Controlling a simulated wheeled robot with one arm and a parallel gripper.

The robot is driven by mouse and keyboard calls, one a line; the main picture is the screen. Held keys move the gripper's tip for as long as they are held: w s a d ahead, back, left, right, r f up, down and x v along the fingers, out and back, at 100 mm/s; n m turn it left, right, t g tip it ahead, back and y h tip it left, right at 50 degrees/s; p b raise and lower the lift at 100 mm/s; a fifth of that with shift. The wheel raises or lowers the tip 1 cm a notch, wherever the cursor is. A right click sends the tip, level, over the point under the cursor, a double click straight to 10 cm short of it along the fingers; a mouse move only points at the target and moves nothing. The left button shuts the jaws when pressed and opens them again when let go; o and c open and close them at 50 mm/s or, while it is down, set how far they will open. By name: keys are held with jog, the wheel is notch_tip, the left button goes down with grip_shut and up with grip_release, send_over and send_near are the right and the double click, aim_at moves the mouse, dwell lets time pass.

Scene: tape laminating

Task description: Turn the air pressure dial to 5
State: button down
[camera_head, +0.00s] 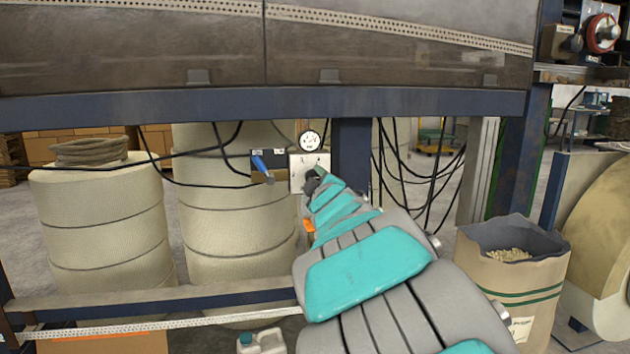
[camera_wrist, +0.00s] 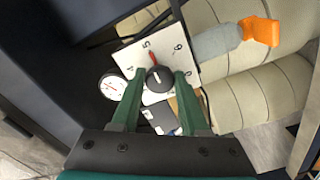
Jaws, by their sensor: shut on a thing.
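The air pressure dial is a round black knob (camera_wrist: 158,80) with a red pointer, on a white panel (camera_wrist: 185,50) marked with numbers. In the wrist view the pointer is at or very near the 5. The green fingers of my gripper (camera_wrist: 159,74) are shut on the knob, one on each side. In the head view the white panel (camera_head: 298,172) hangs below the blue beam, with my gripper (camera_head: 314,180) at its lower right. The knob is mostly hidden there. A round white gauge (camera_head: 310,141) sits above the panel and also shows in the wrist view (camera_wrist: 113,87).
A blue handle (camera_head: 261,164) is just left of the panel. A grey-blue object with an orange end (camera_wrist: 259,31) is near the panel in the wrist view. Black cables and a blue post (camera_head: 351,160) are close by. Large pale rolls (camera_head: 235,220) stand behind.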

jog(key=shift+c, duration=2.2)
grip_release()
jog(key=shift+s, duration=0.1)
jog(key=v, duration=0.7)
jog(key=shift+s, duration=0.35)
jog(key=shift+d, duration=0.1)
